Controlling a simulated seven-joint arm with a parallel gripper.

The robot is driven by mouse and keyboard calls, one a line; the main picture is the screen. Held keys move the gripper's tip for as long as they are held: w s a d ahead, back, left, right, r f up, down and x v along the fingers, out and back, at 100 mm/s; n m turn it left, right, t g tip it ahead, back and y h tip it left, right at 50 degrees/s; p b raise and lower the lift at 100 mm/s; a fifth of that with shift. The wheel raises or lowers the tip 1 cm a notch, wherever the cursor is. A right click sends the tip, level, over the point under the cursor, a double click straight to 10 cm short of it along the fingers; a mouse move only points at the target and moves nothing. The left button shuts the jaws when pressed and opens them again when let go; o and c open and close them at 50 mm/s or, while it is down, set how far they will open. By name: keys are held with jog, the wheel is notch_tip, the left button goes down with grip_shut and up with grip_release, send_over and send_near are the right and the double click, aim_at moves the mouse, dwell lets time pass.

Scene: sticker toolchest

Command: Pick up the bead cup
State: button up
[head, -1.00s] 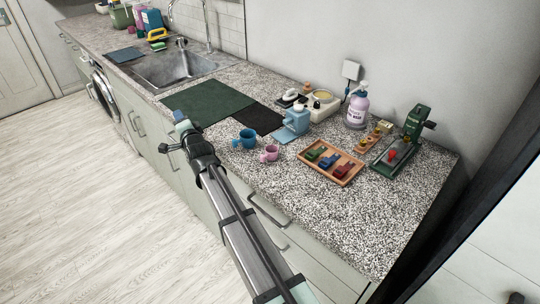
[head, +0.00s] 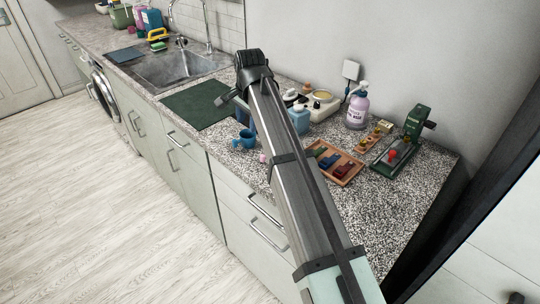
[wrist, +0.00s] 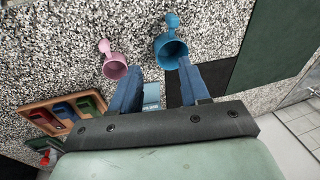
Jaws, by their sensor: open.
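Two small handled cups stand on the speckled counter; I cannot tell which is the bead cup. The pink cup (wrist: 115,66) is to the left, beyond the left finger. My gripper (wrist: 159,68) is open, with nothing between its blue fingers. In the head view it is largely hidden by my arm.
A wooden tray (head: 352,177) of coloured clips and a light blue device (head: 299,121) are close to my arm. A pump bottle (head: 357,108) and a green press (head: 416,122) stand farther right. A dark green mat (head: 195,109) lies flat at left. The counter's right front is clear.

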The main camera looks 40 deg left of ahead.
jog(key=d+r+g+h, duration=0.1)
jog(key=d+r+h, duration=0.1)
jog(key=d+r, duration=0.35)
jog(key=shift+h, duration=0.3)
jog(key=f, duration=0.3)
jog(key=d+f, duration=0.1)
jog(key=f, duration=0.4)
jog(key=shift+w+d+f, duration=0.1)
jog(key=shift+d+f, duration=0.1)
jog(key=shift+f, duration=0.15)
jog(key=shift+w+a+f, duration=0.1)
jog(key=shift+a+f, duration=0.05)
jog(key=shift+f, duration=1.55)
jog(key=shift+a+f, duration=0.15)
jog(key=shift+f, duration=1.55)
jog(key=shift+c, duration=0.3)
grip_shut()
